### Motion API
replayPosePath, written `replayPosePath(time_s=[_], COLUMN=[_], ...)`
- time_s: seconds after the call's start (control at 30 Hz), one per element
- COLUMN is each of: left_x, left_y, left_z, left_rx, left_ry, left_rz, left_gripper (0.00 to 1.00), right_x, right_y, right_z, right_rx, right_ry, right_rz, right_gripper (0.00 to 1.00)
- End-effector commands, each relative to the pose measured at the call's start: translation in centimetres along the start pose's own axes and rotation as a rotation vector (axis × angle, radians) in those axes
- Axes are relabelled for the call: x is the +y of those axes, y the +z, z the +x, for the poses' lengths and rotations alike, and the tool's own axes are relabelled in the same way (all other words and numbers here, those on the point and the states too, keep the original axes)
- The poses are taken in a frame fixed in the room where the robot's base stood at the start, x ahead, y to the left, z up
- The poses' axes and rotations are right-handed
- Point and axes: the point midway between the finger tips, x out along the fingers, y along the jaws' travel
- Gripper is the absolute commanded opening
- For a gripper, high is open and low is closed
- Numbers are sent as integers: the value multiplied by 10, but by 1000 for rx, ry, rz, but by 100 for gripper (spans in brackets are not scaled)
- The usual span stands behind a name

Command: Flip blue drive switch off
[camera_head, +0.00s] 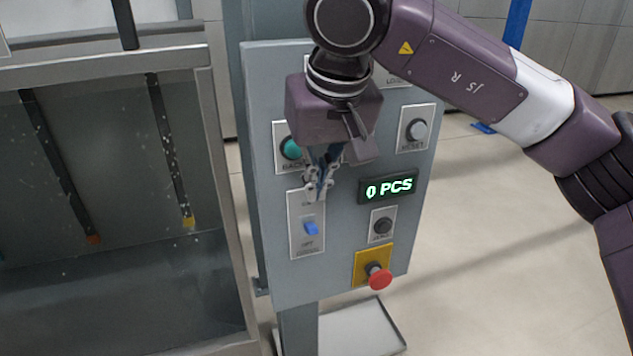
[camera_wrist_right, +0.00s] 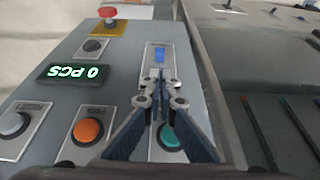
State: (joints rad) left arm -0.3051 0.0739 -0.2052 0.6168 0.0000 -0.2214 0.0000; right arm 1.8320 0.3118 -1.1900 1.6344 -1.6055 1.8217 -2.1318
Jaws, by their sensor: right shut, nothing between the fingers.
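The blue drive switch (camera_head: 311,228) sits on a pale plate on the lower left of the grey control panel (camera_head: 340,260). Its lever is at the lower part of the plate, beside the "OFF" lettering. My right gripper (camera_head: 318,194) is shut and empty, in front of the upper part of that plate, a little above the lever. In the right wrist view, the closed fingertips (camera_wrist_right: 158,78) point at the blue lever (camera_wrist_right: 159,56), with a small gap in the picture. I cannot tell whether they touch the plate. My left gripper is not in view.
A red stop button (camera_head: 380,278) on a yellow plate and a black knob (camera_head: 383,226) sit right of the switch, below the "0 PCS" display (camera_head: 388,188). A teal button (camera_head: 291,149) is above. A framed tank (camera_head: 215,120) stands left of the panel.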

Motion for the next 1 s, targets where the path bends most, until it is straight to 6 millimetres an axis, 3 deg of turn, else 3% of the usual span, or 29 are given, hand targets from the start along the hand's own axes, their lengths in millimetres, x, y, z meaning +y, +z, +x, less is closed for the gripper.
replayPosePath(time_s=[0.03,0.17,0.4,0.6,1.0], left_x=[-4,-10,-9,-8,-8], left_y=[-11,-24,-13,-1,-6], left_z=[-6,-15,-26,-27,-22], left_rx=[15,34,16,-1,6], left_ry=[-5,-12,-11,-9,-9], left_rz=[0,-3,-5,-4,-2], left_gripper=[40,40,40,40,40], right_x=[0,0,0,0,1], right_y=[0,0,0,0,-2], right_z=[7,32,65,74,77], right_rx=[-5,-4,-3,0,9], right_ry=[-1,0,-1,-1,0], right_rz=[1,1,1,0,1], right_gripper=[0,0,0,0,0])
